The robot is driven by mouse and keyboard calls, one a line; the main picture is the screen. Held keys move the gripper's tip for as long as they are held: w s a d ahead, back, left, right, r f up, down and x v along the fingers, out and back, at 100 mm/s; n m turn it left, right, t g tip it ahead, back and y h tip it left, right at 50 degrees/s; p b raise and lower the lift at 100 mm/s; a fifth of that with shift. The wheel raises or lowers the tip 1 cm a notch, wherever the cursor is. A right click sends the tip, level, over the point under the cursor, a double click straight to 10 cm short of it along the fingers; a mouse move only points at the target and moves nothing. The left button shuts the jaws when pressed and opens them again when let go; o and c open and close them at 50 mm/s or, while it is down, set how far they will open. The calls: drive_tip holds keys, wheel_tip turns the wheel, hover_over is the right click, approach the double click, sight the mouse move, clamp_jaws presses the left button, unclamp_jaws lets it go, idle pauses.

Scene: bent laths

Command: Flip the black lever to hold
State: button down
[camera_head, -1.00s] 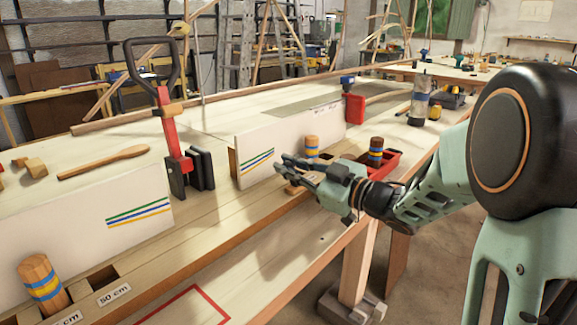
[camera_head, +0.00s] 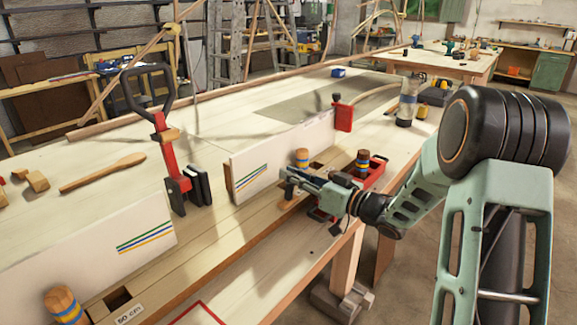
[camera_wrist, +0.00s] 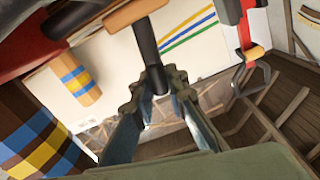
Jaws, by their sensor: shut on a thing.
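A black lever (camera_wrist: 148,50) stands between the fingers of my gripper (camera_wrist: 158,95) in the wrist view. The fingers are shut on its lower end. A wooden bar (camera_wrist: 135,12) crosses near the lever's upper end. A red body (camera_head: 322,213) shows below my gripper. I cannot make out any hold marking.
A pale striped peg (camera_head: 302,158) and a dark striped peg (camera_head: 363,160) stand close by, near a red tray (camera_head: 375,172). A white board (camera_head: 255,165) stands behind my gripper. A red clamp (camera_head: 163,135) with a black loop handle stands to the left.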

drive_tip(key=shift+w+d+f+m+p, duration=0.1)
drive_tip(key=shift+w+d+m+p, duration=0.2)
drive_tip(key=shift+m+p, duration=0.3)
drive_tip(key=c, duration=1.9)
unclamp_jaws()
wheel_tip(320, 180, up, 10)
